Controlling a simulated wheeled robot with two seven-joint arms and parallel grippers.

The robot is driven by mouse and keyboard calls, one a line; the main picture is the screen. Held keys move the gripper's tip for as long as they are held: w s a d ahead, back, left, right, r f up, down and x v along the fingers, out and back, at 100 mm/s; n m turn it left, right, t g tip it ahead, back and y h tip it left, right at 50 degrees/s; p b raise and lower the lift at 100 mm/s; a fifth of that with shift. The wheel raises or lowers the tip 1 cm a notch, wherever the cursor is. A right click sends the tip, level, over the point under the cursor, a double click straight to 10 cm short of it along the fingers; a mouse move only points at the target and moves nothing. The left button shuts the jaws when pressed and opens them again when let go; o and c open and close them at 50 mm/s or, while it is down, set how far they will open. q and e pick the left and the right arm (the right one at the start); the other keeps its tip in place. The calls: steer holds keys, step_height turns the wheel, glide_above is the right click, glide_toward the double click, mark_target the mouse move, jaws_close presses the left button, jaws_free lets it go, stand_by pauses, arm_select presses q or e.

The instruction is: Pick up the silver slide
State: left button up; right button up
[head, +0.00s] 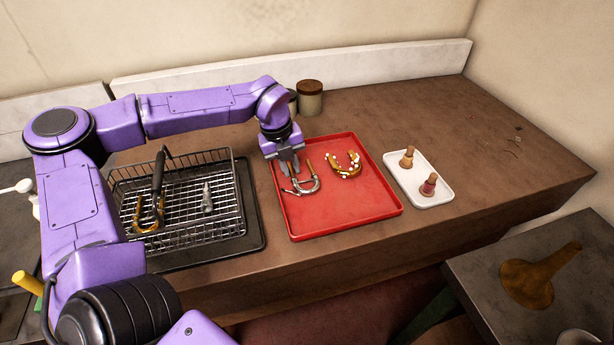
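The silver slide (314,186) is a U-shaped tube with a brassy end, lying in the left part of the red tray (348,222). My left gripper (290,174) points down over the tray at the slide's left, back side. Its two grey fingers look parted, with the tips close to the slide. I cannot tell whether they touch it. I see nothing lifted. My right gripper is out of view.
A brass U-shaped piece with white spots (346,166) lies in the same tray. A wire basket (240,212) with parts stands left, on a dark mat. A white dish (423,200) with two small pieces stands right. Jars (310,100) stand behind.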

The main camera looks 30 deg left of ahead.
arm_select(q)
steer(key=shift+w+f, duration=0.2)
steer(key=shift+s+r, duration=0.2)
steer(key=shift+s, duration=0.1)
steer(key=shift+s+a+r, duration=0.1)
steer(key=shift+s, duration=0.15)
jaws_close()
steer(key=shift+w, duration=0.2)
steer(key=shift+w+r+b, duration=0.1)
steer(key=shift+r+b, duration=0.3)
steer(key=shift+r, duration=0.75)
steer(key=s+d+r+b, duration=0.5)
steer(key=s+d+r, duration=0.2)
steer(key=s+r, duration=0.3)
steer(key=shift+s+r+b, duration=0.35)
steer(key=shift+s+b, duration=0.05)
steer(key=shift+s, duration=0.8)
